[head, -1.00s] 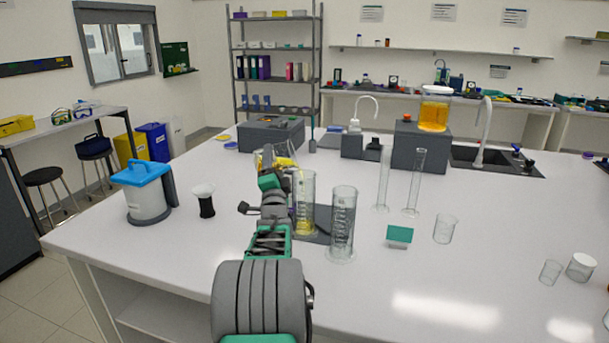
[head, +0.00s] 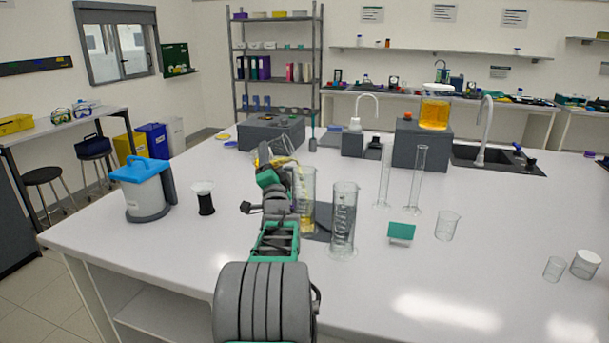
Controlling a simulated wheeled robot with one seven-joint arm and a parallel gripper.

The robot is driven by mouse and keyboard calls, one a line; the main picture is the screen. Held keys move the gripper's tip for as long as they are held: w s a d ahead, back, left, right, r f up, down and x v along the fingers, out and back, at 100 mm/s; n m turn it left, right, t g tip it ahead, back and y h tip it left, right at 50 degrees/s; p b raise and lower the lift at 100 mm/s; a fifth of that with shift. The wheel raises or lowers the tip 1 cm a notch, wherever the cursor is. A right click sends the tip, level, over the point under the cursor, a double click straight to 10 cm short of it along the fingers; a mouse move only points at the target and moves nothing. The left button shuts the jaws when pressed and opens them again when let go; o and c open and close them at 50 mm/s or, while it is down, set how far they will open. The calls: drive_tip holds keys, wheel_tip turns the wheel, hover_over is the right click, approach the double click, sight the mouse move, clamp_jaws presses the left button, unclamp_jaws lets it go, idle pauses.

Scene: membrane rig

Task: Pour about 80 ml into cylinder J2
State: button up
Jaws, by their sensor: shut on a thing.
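My gripper (head: 272,172) is shut on a clear glass vessel (head: 270,152), largely hidden behind my wrist. The vessel is tilted to the right, its mouth near the top of the left measuring cylinder, with a little yellow liquid showing near the mouth. The left measuring cylinder (head: 307,190) stands upright with yellow liquid in its lower part; my arm hides its left edge. The right measuring cylinder (head: 343,220) stands upright in front of it and looks empty. I cannot read a J2 label on either one.
A dark mat (head: 322,236) lies by the cylinders. Two slim cylinders (head: 417,180), a green block (head: 401,231) and an empty beaker (head: 447,226) stand to the right. A blue-lidded container (head: 143,190) and a black-and-white item (head: 204,198) stand left.

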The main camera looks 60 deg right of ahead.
drive_tip(key=shift+a+f+n+y, duration=0.1)
drive_tip(key=shift+f+n+y, duration=0.2)
drive_tip(key=shift+f+n, duration=0.25)
drive_tip(key=f+n+t+b, duration=0.1)
drive_tip(key=n+b, duration=0.1)
drive_tip(key=b, duration=0.1)
drive_tip(key=shift+f+y, duration=0.3)
drive_tip(key=shift+f, duration=0.1)
drive_tip(key=shift+f+n+y+b, duration=0.1)
drive_tip(key=shift+n+y+b, duration=0.2)
drive_tip(key=shift+n+b, duration=0.55)
drive_tip(key=shift+r, duration=0.2)
